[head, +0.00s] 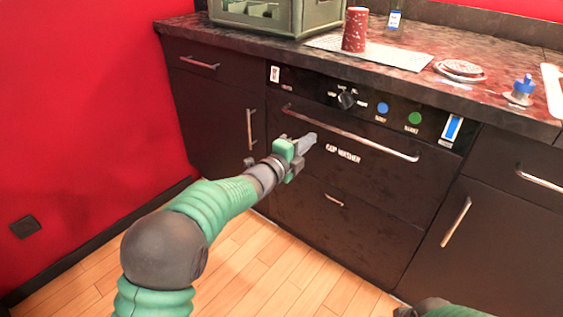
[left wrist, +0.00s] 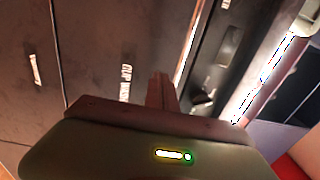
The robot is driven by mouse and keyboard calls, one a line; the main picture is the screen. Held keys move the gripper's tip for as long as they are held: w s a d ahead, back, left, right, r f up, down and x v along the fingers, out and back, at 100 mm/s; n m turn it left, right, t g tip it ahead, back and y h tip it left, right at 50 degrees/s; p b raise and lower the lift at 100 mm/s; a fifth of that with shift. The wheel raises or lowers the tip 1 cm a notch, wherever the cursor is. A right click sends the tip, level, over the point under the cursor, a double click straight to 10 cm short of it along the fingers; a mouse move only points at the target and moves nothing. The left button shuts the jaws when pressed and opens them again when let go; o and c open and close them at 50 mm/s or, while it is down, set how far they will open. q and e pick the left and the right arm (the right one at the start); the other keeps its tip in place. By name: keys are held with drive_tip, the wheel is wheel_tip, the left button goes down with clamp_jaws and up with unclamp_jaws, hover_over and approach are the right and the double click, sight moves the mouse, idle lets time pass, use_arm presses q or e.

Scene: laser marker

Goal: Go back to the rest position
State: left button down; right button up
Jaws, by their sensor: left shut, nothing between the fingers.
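My left gripper (head: 308,140) is shut and empty in the head view. It is held in front of the black cup washer (head: 375,185), below its long handle. In the left wrist view its shut fingers (left wrist: 160,92) point toward the cup washer's dark front (left wrist: 90,60). I cannot tell the exact gap to the front. A green and grey part of my right arm shows at the bottom edge of the head view, but the right gripper is out of view.
The counter (head: 290,52) carries a green-grey machine (head: 262,15), a red patterned cup (head: 355,30), a white mat (head: 390,52), stacked saucers (head: 460,70) and a blue-capped bottle (head: 522,90). Dark cabinets flank the washer. The wooden floor (head: 270,270) in front is clear.

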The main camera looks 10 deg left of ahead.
use_arm(q)
drive_tip(key=s+a+f+n+g+y+p, duration=0.2)
drive_tip(key=s+a+f+n+y+p, duration=0.15)
drive_tip(key=s+a+n, duration=0.35)
drive_tip(key=s+a+f+n+g+y+p, duration=0.35)
drive_tip(key=s+a+n, duration=0.2)
drive_tip(key=s, duration=0.25)
drive_tip(key=s+a+f+n+g+y, duration=0.1)
drive_tip(key=s+f+n+g, duration=0.2)
drive_tip(key=s, duration=0.4)
drive_tip(key=s+a+f+n+g+p, duration=0.15)
drive_tip(key=s+n, duration=0.25)
drive_tip(key=s, duration=0.4)
drive_tip(key=s+a+f+n+g+y, duration=0.1)
drive_tip(key=s+a+f+n+g, duration=0.2)
drive_tip(key=s, duration=0.4)
wheel_tip(320, 180, up, 37)
drive_tip(key=s+d+n+p, duration=0.1)
drive_tip(key=p, duration=3.6)
drive_tip(key=shift+s+d+p, duration=0.3)
drive_tip(key=shift+s+d, duration=0.05)
drive_tip(key=shift+s, duration=0.05)
